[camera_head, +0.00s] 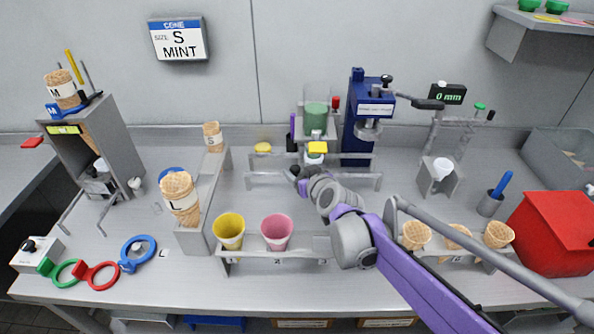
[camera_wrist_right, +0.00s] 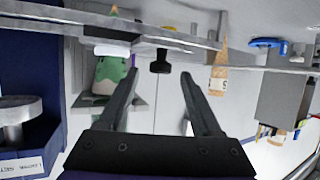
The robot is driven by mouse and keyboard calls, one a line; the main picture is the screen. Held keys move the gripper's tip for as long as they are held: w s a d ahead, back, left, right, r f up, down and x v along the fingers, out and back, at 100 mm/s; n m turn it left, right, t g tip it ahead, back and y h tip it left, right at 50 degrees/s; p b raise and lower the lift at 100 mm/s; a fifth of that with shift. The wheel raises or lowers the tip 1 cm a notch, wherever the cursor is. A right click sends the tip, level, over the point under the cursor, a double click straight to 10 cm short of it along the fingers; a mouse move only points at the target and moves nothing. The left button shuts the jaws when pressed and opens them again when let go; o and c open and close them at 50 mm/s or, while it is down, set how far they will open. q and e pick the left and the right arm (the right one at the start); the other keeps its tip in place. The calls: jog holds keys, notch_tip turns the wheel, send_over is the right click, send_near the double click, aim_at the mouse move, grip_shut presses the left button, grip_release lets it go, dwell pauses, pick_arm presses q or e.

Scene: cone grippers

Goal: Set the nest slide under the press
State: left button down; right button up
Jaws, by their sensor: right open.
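The blue press (camera_head: 364,125) stands at the back of the bench, right of centre; its round ram and label also show at the left of the wrist view (camera_wrist_right: 22,115). Grey rails (camera_head: 262,182) run left to right in front of it. What looks like the nest slide is a low piece with a black knob (camera_wrist_right: 160,62) by these rails; its body is mostly hidden in the head view. My right gripper (camera_head: 297,174) is open at the rails, left of the press. In the wrist view its fingers (camera_wrist_right: 158,78) are on either side of the knob, apart from it. My left gripper is out of view.
A green tub (camera_head: 316,115) stands behind the rails. A yellow cup (camera_head: 229,230) and a pink cup (camera_head: 276,231) sit in the front rack, with several waffle cones (camera_head: 416,235) to the right. A red box (camera_head: 555,232) stands far right.

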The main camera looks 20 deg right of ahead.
jog(key=shift+x, duration=0.9)
jog(key=shift+c, duration=0.2)
grip_shut()
dwell(0.7)
